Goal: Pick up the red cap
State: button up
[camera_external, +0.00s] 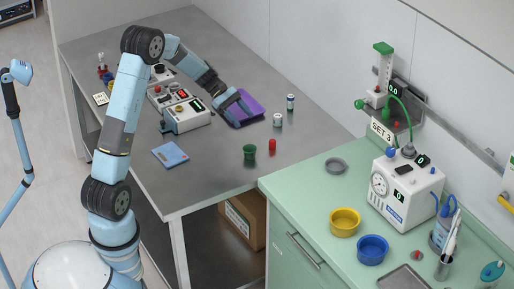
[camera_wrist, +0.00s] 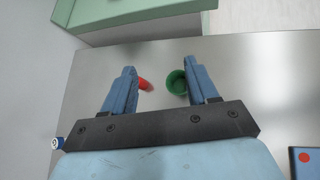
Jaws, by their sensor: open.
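The red cap (camera_external: 272,145) is a small red cylinder standing on the grey metal table, just right of a green cup (camera_external: 249,153). In the wrist view the red cap (camera_wrist: 146,84) shows beside the left finger, which partly hides it. The green cup (camera_wrist: 177,83) is to its right, close to the right finger. My gripper (camera_external: 242,112) is above the table by the purple tray, further back than the red cap. In the wrist view my gripper (camera_wrist: 158,67) is open, with nothing held between the fingers.
A purple tray (camera_external: 246,106) lies under my gripper. A white vial (camera_external: 278,120) and a blue-and-white vial (camera_external: 291,102) stand to the right. A blue pad (camera_external: 170,154) and a control box (camera_external: 187,114) are to the left. The green counter (camera_external: 300,190) adjoins the table's front right.

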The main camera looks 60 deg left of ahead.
jog(key=w+a+f+n+t, duration=0.1)
jog(key=a+f, duration=0.1)
jog(key=f, duration=0.1)
jog(key=w+a+f+n+t, duration=0.1)
jog(key=a+f+n, duration=0.1)
jog(key=a+f, duration=0.1)
jog(key=w+a+f+n+h, duration=0.1)
jog(key=a+f, duration=0.1)
jog(key=a, duration=0.1)
jog(key=shift+w+a+f+n+t, duration=0.2)
jog(key=shift+w+f+n+t, duration=0.1)
jog(key=shift+w+f+t, duration=0.1)
jog(key=shift+f, duration=0.1)
send_near(272, 144)
jog(key=shift+w+d+f, duration=0.25)
jog(key=shift+w+f, duration=0.2)
jog(key=shift+f, duration=0.05)
jog(key=shift+w+d+f, duration=0.2)
jog(key=shift+w+f, duration=0.25)
jog(key=shift+f, duration=0.05)
jog(key=shift+w+r+x, duration=0.15)
jog(key=shift+x, duration=1.25)
jog(key=shift+w+r+x, duration=0.1)
jog(key=shift+x, duration=1.35)
jog(key=shift+r, duration=0.1)
grip_shut()
